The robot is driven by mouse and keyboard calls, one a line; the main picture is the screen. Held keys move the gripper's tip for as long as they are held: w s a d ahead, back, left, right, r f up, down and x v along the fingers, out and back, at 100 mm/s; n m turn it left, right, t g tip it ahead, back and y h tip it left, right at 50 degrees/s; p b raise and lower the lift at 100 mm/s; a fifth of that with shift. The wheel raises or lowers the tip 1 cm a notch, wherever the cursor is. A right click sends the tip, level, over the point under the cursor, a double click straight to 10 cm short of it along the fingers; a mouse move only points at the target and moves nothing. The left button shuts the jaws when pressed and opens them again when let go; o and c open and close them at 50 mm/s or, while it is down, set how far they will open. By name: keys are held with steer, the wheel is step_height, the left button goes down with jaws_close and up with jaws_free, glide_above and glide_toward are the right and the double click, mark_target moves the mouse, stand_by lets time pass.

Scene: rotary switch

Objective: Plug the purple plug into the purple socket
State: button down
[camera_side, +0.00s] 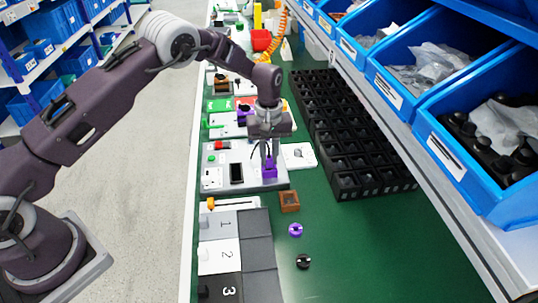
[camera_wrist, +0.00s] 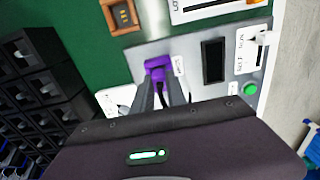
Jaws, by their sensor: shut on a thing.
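My gripper (camera_side: 269,162) is over the right part of a grey panel (camera_side: 228,187), with its fingers pointing down and shut on the purple plug (camera_side: 270,171). In the wrist view the plug (camera_wrist: 157,66) shows between the fingertips (camera_wrist: 160,83), low at the panel's edge, with a dark cable beside it. I cannot make out a separate purple socket under the plug, nor whether the plug is seated or only above the panel. Another purple part (camera_side: 245,114) stands on a board further back; I cannot tell what it is.
The panel has a black window (camera_wrist: 213,60), a green button (camera_wrist: 250,88) and a white switch plate. A brown box (camera_side: 289,201), a purple round part (camera_side: 295,230) and a black round part (camera_side: 303,261) lie in front. Black bins (camera_side: 372,180) stand to the right.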

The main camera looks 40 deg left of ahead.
steer(key=c, duration=1.3)
jaws_free()
steer(key=shift+c, duration=0.2)
step_height(320, 180, up, 12)
steer(key=shift+r, duration=0.15)
step_height(320, 180, up, 11)
steer(key=m+t, duration=0.1)
steer(key=m, duration=0.1)
glide_above(269, 155)
steer(key=s+a, duration=0.2)
steer(key=s, duration=0.4)
steer(key=s+r+m+t, duration=0.2)
steer(key=s+r, duration=0.6)
steer(key=s, duration=0.3)
steer(key=s+f+m+t, duration=0.1)
steer(key=s+m, duration=0.1)
steer(key=s, duration=0.8)
steer(key=s+a+f+m+t, duration=0.1)
steer(key=s+f+m, duration=0.1)
steer(key=s, duration=0.7)
steer(key=shift+s+m+t, duration=0.3)
steer(key=shift+s+m, duration=0.1)
steer(key=shift+m, duration=0.1)
